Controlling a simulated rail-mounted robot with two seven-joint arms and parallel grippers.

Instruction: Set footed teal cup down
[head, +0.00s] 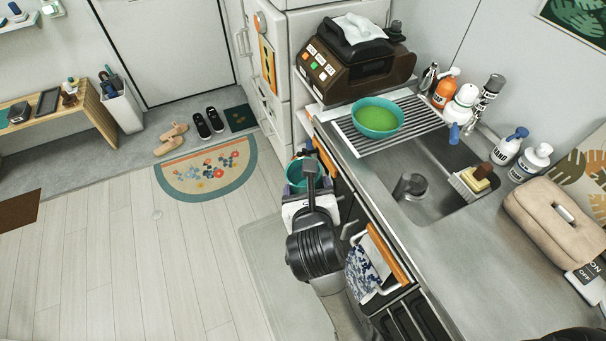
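The teal cup (293,174) is at the front edge of the counter, over the floor side, with nothing visible under it. My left gripper (309,172) is at the cup and appears shut on it. The gripper and wrist cover much of the cup, so its foot and the finger contact are hidden. My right gripper is not in view.
A teal bowl with a green inside (377,119) sits on the drying rack (418,113). The sink (432,190) holds a dark cylindrical item. Bottles and a beige bag (548,222) line the back and right. Bare counter (455,258) lies in front of the bag.

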